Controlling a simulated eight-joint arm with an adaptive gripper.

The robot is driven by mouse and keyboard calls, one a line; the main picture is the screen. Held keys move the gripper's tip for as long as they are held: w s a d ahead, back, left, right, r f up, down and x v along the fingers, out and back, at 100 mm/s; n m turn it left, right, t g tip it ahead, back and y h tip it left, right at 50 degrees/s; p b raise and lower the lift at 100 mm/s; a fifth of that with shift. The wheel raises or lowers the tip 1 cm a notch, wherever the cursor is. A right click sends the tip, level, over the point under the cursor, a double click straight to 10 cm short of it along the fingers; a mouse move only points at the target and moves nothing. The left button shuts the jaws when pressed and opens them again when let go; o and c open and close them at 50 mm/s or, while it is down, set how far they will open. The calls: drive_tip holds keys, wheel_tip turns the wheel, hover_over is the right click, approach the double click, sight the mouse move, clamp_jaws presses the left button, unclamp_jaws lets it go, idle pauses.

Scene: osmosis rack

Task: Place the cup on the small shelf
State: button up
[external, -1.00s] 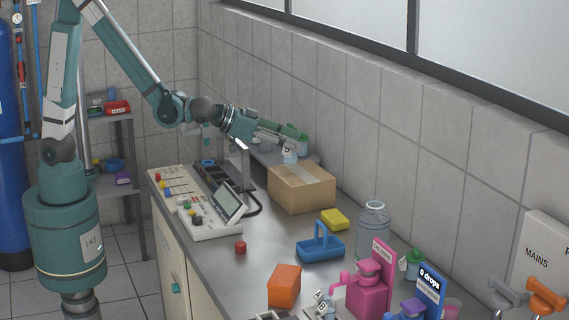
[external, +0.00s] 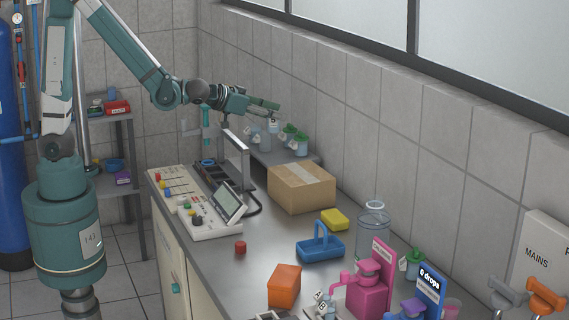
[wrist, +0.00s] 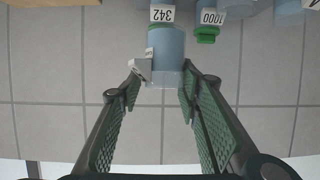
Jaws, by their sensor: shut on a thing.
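My gripper (external: 274,108) is above the grey raised shelf (external: 268,159) along the back wall. It is shut on a pale blue cup (external: 270,130) with a white tag, which hangs below the fingertips. In the wrist view the cup (wrist: 171,58) sits between the two green-padded fingertips (wrist: 166,80), its tag at the left finger. I cannot tell whether the cup's bottom touches the shelf. Green-lidded bottles (external: 301,146) stand on the shelf, just right of the cup. Tags reading 342 and 1000 show beyond it in the wrist view.
A cardboard box (external: 301,188) stands in front of the shelf. A grey upright frame (external: 236,158) and control panels (external: 211,220) are to its left. A yellow sponge (external: 334,219), blue basket (external: 320,247) and orange block (external: 284,286) lie on the counter.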

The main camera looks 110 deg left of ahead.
sight(268, 128)
drive_tip(key=shift+f, duration=0.15)
drive_tip(key=shift+f+b, duration=0.7)
drive_tip(key=shift+f, duration=2.1)
drive_tip(key=shift+f, duration=0.15)
drive_tip(key=shift+f+b, duration=0.55)
drive_tip(key=shift+f, duration=1.4)
drive_tip(key=o, duration=0.5)
drive_tip(key=shift+f, duration=0.15)
drive_tip(key=o, duration=0.4)
drive_tip(key=shift+o, duration=0.2)
drive_tip(key=shift+r, duration=0.2)
